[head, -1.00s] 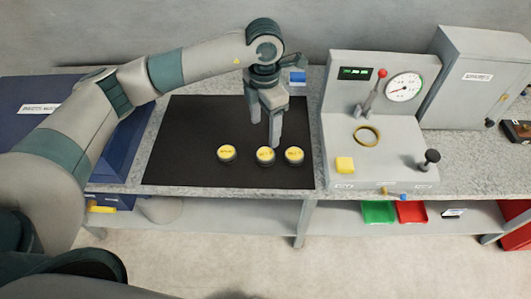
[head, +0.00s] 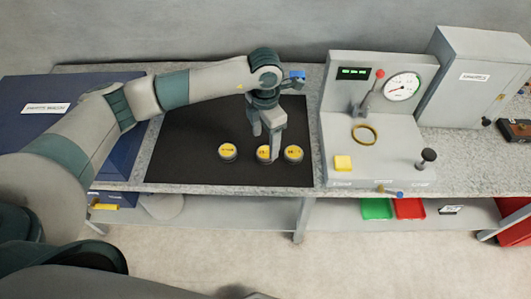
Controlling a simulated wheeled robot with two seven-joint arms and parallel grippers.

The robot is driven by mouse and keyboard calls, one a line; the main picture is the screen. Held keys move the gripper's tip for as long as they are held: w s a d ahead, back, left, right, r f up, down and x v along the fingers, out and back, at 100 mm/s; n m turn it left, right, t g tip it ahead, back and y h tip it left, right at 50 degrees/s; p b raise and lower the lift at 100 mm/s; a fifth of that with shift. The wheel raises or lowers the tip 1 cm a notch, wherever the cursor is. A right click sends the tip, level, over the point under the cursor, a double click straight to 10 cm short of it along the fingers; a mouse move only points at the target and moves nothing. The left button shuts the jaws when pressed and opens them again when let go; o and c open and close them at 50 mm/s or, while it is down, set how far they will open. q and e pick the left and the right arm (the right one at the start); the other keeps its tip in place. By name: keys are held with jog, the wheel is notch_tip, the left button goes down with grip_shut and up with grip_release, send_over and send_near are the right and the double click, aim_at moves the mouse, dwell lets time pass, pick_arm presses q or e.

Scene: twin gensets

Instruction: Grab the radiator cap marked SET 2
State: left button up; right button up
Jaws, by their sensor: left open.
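Three round dark caps with yellow tops lie in a row on a black mat (head: 190,130): a left cap (head: 228,152), a middle cap (head: 264,154) and a right cap (head: 293,153). Their markings are too small for me to read, so I cannot tell which one says SET 2. My left gripper (head: 266,147) points down, open, over the middle cap. One finger is in front of part of that cap; I cannot tell whether it touches it. My right gripper is not in view.
Right of the mat stands a grey test stand (head: 345,125) with a gauge, a red-knobbed lever, a brass ring and a yellow block. A grey cabinet (head: 470,85) is further right. A blue case (head: 50,90) is at the left. The mat left of the caps is clear.

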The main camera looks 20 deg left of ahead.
aim_at(266, 152)
pick_arm(q)
notch_tip(266, 152, down, 3)
jog(key=shift+d+r+p, duration=0.1)
jog(key=shift+p, duration=0.75)
jog(key=shift+f, duration=0.8)
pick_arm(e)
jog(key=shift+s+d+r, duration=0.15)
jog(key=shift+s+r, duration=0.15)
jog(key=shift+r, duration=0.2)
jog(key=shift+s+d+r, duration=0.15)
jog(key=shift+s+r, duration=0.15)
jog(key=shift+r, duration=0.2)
pick_arm(q)
jog(key=shift+c, duration=0.6)
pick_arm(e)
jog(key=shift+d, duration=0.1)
pick_arm(q)
jog(key=c, duration=1)
